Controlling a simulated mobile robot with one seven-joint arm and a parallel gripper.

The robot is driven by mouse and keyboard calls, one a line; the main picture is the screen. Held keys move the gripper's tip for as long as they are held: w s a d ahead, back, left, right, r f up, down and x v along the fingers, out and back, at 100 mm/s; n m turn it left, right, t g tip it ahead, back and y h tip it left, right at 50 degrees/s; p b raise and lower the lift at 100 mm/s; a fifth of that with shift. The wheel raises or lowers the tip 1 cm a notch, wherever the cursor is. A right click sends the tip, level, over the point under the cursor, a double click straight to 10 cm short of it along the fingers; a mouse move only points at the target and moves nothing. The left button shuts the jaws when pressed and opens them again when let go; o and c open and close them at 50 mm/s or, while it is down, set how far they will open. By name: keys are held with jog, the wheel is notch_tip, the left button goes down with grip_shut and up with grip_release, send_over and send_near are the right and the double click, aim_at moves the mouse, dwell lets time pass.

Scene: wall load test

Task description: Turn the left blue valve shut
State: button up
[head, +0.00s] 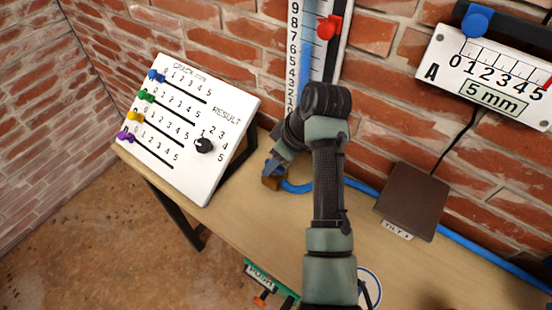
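A brass-brown fitting (271,183) sits on the bench at the left end of a blue hose (297,188). Just above it is a small blue part, probably the left blue valve's handle (274,167). My gripper (277,163) reaches down from behind my arm to this spot, at or very close to the blue part. It is small and partly hidden by my wrist. I cannot tell whether its fingers are open or closed on the handle, nor how far the valve is turned.
A white panel (225,121) with colored sliders and a black knob stands left. A numbered gauge with a red slider (329,27) is behind my arm. A brown plate (412,200) lies right, below the white "A" gauge (490,75). A green push unit (262,275) hangs at the front edge.

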grip_shut()
jog(key=shift+r+m+p, duration=0.15)
jog(key=shift+m+p, duration=0.15)
jog(key=shift+p, duration=0.2)
jog(key=m+h+p, duration=0.1)
jog(key=m+p, duration=0.1)
jog(key=p, duration=0.1)
jog(key=shift+a+r+m+t, duration=0.1)
jog(key=shift+r+m+t, duration=0.05)
jog(key=shift+m+t, duration=0.2)
jog(key=m+h+p, duration=0.1)
jog(key=m+p, duration=0.1)
jog(key=m+t+h+p, duration=0.1)
jog(key=m+p, duration=0.2)
jog(key=shift+a+m, duration=0.1)
jog(key=shift+m, duration=0.15)
jog(key=m+h+p, duration=0.1)
jog(key=m+p, duration=0.1)
jog(key=m, duration=0.2)
jog(key=shift+h, duration=0.4)
jog(key=shift+f+m+g+h, duration=0.2)
jog(key=shift+m+h, duration=0.2)
jog(key=shift+m, duration=0.85)
jog(key=shift+f+m+g+h, duration=0.15)
jog(key=shift+m+h, duration=0.25)
jog(key=shift+m, duration=0.85)
jog(key=shift+r, duration=0.15)
